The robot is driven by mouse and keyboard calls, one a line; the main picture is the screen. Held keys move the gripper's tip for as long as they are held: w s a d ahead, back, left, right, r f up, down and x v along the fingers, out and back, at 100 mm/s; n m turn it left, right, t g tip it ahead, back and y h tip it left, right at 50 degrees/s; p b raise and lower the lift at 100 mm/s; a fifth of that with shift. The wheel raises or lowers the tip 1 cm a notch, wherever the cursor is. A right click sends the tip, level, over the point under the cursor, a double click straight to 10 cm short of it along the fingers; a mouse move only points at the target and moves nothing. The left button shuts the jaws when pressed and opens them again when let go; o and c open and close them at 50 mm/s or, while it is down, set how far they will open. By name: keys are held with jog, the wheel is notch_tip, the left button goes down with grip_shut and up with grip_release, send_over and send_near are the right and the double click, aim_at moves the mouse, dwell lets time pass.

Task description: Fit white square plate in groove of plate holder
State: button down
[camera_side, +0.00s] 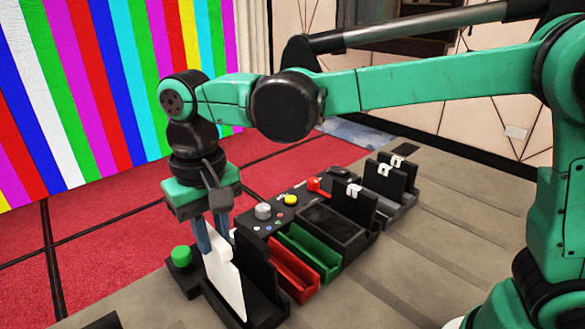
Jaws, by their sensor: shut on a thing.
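My gripper (208,232) points down at the left part of the work area. It is shut on the white square plate (226,278), gripping its upper edge. The plate stands nearly upright, slightly tilted in the picture, beside a black upright panel of the plate holder (257,270). The plate's lower edge is low, near the holder's black base. I cannot tell whether it sits in the groove or in front of it.
A green button (181,257) on a black box is just left of the plate. To the right are a red tray (293,272), a green tray (310,251), a panel with knobs (264,211), and black holders with white pieces (353,189).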

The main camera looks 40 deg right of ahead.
jog(key=shift+f, duration=2)
dwell(1.3)
jog(key=c, duration=0.7)
grip_release()
jog(key=shift+o, duration=0.5)
jog(key=shift+o, duration=0.9)
jog(key=shift+r, duration=4)
